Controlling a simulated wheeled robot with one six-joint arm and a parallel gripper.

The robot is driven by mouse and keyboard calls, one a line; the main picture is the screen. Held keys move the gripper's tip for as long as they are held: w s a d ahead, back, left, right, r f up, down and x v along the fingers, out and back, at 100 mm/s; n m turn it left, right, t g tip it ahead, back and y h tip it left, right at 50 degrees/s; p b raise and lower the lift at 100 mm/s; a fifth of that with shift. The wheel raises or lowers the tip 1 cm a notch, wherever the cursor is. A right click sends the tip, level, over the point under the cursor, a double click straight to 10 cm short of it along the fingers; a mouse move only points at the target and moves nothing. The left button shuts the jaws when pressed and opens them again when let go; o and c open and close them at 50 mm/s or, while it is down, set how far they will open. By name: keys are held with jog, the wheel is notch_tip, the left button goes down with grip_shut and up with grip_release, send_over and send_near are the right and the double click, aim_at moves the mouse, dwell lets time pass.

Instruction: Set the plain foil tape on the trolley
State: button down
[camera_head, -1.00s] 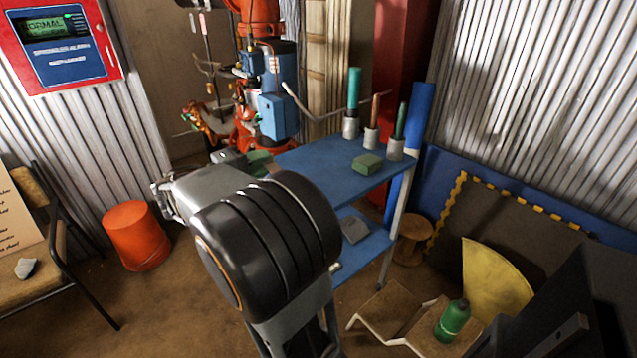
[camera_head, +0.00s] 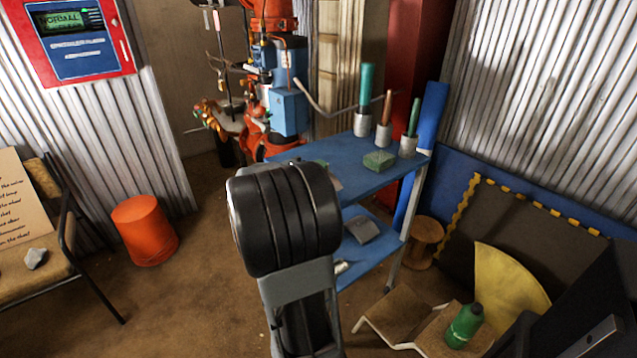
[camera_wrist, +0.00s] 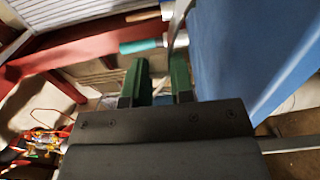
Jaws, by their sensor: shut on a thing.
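The trolley (camera_head: 345,160) is a blue two-shelf cart right of centre in the head view. Its blue surface also fills the right of the wrist view (camera_wrist: 235,50). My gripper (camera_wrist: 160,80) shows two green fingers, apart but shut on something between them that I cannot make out. In the head view my arm hides the gripper, near the trolley's left end. I cannot pick out the plain foil tape for certain in either view.
An orange bucket (camera_head: 145,230) and a chair (camera_head: 40,265) stand left.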

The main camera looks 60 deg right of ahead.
jog(key=shift+f, duration=1.55)
jog(key=shift+f+b, duration=0.15)
jog(key=shift+b, duration=0.3)
jog(key=c, duration=1.3)
grip_release()
jog(key=shift+o, duration=0.2)
jog(key=shift+r+p, duration=0.3)
jog(key=v, duration=1.2)
jog(key=s+a+f+n+t+y, duration=0.1)
jog(key=s+a+f+t+y, duration=0.15)
jog(key=a+y, duration=0.3)
jog(key=s+a+f+n+t+y, duration=0.1)
jog(key=s+a+f+y, duration=0.1)
jog(key=a+f+y, duration=0.3)
jog(key=a+n+t+y, duration=0.1)
jog(key=a+t+y, duration=0.4)
jog(key=a, duration=0.9)
jog(key=shift+w+a+r+n+y+p, duration=0.2)
jog(key=shift+w+a+n+y+p, duration=0.15)
jog(key=shift+y, duration=0.5)
